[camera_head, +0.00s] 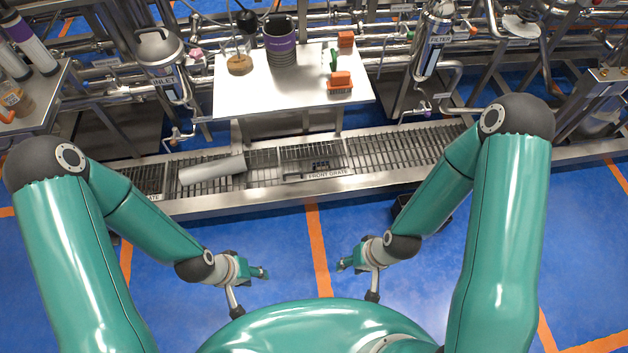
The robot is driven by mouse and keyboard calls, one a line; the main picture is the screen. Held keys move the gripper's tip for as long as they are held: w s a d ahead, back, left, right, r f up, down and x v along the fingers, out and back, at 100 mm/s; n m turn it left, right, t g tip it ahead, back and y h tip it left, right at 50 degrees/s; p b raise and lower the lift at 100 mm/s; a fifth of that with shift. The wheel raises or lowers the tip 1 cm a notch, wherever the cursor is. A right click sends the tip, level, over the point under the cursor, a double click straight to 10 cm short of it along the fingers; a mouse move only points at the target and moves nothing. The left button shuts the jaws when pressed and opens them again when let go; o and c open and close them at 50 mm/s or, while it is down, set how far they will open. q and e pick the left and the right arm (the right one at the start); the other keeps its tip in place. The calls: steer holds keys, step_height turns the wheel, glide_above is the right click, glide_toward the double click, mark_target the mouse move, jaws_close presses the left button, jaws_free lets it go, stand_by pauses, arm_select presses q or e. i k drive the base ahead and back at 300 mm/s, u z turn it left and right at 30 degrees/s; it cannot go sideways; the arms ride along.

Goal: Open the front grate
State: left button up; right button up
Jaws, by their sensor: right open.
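The front grate (312,153) is a slatted metal section in the long floor drain channel, below the white table. Its label "FRONT GRATE" (327,174) is on the channel's front rim. The grate looks flat and level with the grating around it, and a small dark fitting (320,165) shows near its front edge. My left gripper (256,272) is over the blue floor, in front of the channel and left of the grate; its jaw opening is too small to tell. My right gripper (346,265) is open and empty, also over the floor. Neither touches the grate.
A pale metal cylinder (212,168) lies on the grating left of the grate. The white table (240,98) behind holds a dark pot (280,42), orange brushes (340,80) and a brown-based item (240,64). The blue floor before the channel is mostly clear.

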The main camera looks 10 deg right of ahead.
mark_target(285, 179)
steer(key=u, duration=0.2)
steer(key=i, duration=0.8)
steer(key=z, duration=0.2)
steer(key=k, duration=0.85)
steer(key=u, duration=0.2)
steer(key=i, duration=0.9)
steer(key=z, duration=0.1)
